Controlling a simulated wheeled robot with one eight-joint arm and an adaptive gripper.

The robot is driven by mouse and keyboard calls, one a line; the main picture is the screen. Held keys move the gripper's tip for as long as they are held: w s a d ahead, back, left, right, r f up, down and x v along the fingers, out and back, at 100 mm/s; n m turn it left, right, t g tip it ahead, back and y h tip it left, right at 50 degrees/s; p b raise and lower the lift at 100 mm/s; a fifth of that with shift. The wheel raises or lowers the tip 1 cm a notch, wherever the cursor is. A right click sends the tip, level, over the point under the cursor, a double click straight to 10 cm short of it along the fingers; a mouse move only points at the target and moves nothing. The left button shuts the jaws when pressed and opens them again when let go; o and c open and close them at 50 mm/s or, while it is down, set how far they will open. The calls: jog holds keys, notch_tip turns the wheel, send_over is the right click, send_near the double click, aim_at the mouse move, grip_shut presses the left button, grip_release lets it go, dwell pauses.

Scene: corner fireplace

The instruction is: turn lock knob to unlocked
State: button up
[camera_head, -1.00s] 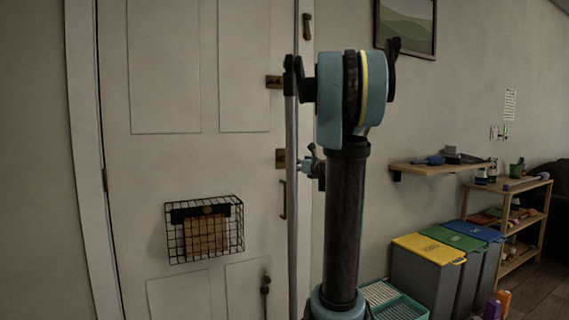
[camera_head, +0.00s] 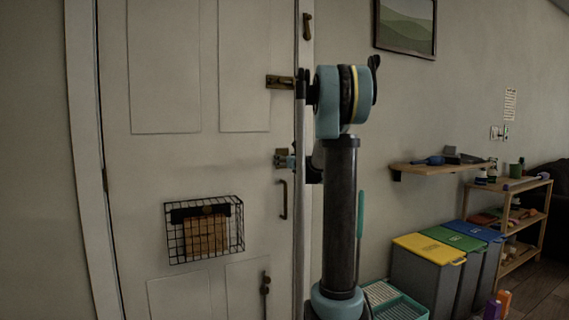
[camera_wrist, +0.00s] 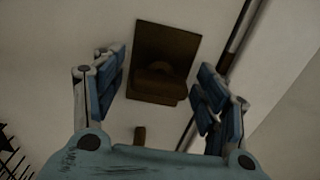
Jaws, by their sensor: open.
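The lock knob (camera_wrist: 160,76) sits on a dark brass square plate (camera_wrist: 164,38) on the white door. In the wrist view my gripper (camera_wrist: 158,88) is open, with one blue-padded finger on each side of the knob. I see no clear contact between the fingers and the knob. In the head view my gripper (camera_head: 287,161) is at the lock plate (camera_head: 279,153) near the door's right edge and hides most of the knob.
A door handle (camera_head: 283,200) is just below the lock, and a brass latch (camera_head: 280,82) is above it. A wire basket (camera_head: 204,229) hangs on the door to the left. A shelf (camera_head: 441,168) and several coloured-lid bins (camera_head: 428,249) stand to the right.

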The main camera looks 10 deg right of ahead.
jog(key=shift+w, duration=0.1)
jog(key=c, duration=1.1)
jog(key=shift+n, duration=0.3)
jog(key=n, duration=0.3)
jog(key=shift+n, duration=0.3)
jog(key=n, duration=0.4)
jog(key=shift+a+n, duration=0.15)
jog(key=shift+n, duration=0.15)
jog(key=n, duration=0.4)
jog(key=shift+f, duration=0.1)
jog(key=n, duration=0.5)
jog(key=shift+s+a+f, duration=0.1)
jog(key=shift+s+a, duration=0.05)
jog(key=shift+s, duration=0.05)
